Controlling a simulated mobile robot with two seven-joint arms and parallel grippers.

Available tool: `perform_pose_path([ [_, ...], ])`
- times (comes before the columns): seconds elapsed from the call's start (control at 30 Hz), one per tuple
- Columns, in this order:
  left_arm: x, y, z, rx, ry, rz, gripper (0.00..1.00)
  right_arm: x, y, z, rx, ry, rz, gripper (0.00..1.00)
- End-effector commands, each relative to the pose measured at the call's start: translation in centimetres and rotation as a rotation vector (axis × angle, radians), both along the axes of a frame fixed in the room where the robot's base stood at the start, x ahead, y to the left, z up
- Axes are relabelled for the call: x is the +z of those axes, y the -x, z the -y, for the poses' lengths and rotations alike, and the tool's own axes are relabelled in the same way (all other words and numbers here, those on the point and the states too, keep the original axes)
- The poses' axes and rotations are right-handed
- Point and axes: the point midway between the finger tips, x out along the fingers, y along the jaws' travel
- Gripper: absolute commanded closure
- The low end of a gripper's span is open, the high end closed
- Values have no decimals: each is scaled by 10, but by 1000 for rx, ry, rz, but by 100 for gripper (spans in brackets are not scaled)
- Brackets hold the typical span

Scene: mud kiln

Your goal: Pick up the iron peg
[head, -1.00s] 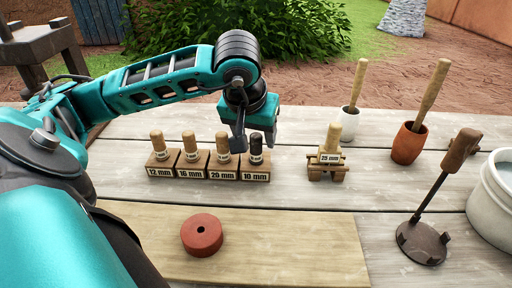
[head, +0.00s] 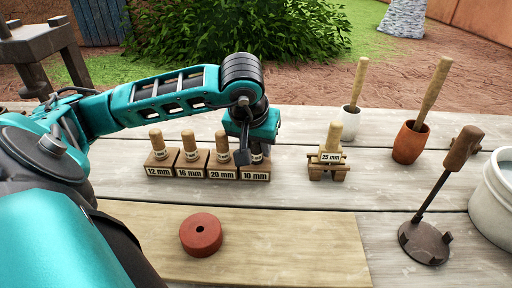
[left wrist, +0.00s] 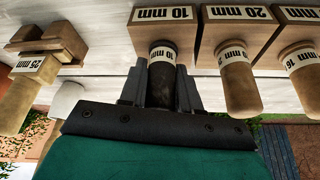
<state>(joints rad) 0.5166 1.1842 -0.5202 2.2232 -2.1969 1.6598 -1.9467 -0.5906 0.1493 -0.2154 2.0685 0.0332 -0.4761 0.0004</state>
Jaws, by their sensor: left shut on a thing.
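The iron peg is dark and stands upright in the block labelled 10 mm (head: 255,173), at the right end of a row of blocks. In the left wrist view the dark peg (left wrist: 162,72) stands between the two fingers, with its 10 mm label showing. My left gripper (head: 255,155) is lowered over that block and shut on the peg. It hides most of the peg in the head view. My right gripper is not in view.
Wooden pegs stand in the 12 mm (head: 160,171), 16 mm (head: 191,171) and 20 mm (head: 222,171) blocks, close to the left of my gripper. A 25 mm peg (head: 332,140) sits on a small stand to the right. A red disc (head: 201,235) lies on the front board.

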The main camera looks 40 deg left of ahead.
Motion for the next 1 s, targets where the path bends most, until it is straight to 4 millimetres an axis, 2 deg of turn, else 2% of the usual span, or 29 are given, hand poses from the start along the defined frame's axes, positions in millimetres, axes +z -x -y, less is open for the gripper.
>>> perform_pose_path([
  [0.03,0,0,0,0,0,0,90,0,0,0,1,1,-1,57],
  [0.13,0,0,0,0,0,1,100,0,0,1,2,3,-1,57],
  [0.57,7,0,0,1,0,2,100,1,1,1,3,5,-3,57],
  [0.77,34,-1,0,1,-1,5,100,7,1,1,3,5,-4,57],
  [0.87,57,-1,-1,1,-1,7,100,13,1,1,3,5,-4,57],
  [1.0,98,-2,0,0,1,11,100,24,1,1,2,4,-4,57],
])
